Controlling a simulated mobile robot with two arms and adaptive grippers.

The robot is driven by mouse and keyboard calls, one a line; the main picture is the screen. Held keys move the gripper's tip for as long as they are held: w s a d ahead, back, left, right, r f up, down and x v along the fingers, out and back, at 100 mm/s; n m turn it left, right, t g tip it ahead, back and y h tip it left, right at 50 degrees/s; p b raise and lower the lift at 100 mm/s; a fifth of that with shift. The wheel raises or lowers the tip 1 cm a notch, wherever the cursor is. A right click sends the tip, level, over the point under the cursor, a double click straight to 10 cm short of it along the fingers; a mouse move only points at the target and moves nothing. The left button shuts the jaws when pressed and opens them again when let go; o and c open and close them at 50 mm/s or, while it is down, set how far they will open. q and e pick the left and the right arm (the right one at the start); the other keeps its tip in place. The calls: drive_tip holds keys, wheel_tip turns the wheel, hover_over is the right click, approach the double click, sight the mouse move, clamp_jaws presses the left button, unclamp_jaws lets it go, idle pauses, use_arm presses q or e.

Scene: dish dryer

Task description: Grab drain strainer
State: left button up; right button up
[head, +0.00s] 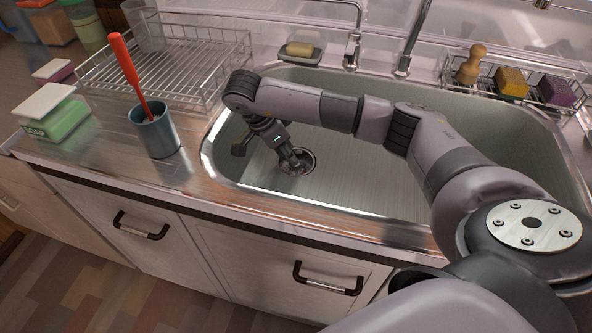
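The drain strainer (309,157) is a small round metal piece at the drain in the left part of the sink floor. My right gripper (293,164) reaches down into the sink from the right, with its fingertips over the strainer and hiding part of it. The fingers are too small and dark to tell whether they are open, shut or touching the strainer. My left gripper is not in view.
The metal sink (370,185) is otherwise empty. A blue-grey cup (157,135) with a red-handled tool (124,62) stands left of it. A wire dish rack (185,75) is behind the cup. Faucets (352,45) and a caddy with a brush (470,65) and sponges (511,82) line the back.

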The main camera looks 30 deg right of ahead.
sight(296, 168)
drive_tip(key=shift+b+x, duration=0.4)
drive_tip(key=shift+x, duration=2.25)
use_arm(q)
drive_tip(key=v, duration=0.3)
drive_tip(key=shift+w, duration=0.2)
use_arm(e)
drive_tip(key=shift+c, duration=0.3)
clamp_jaws()
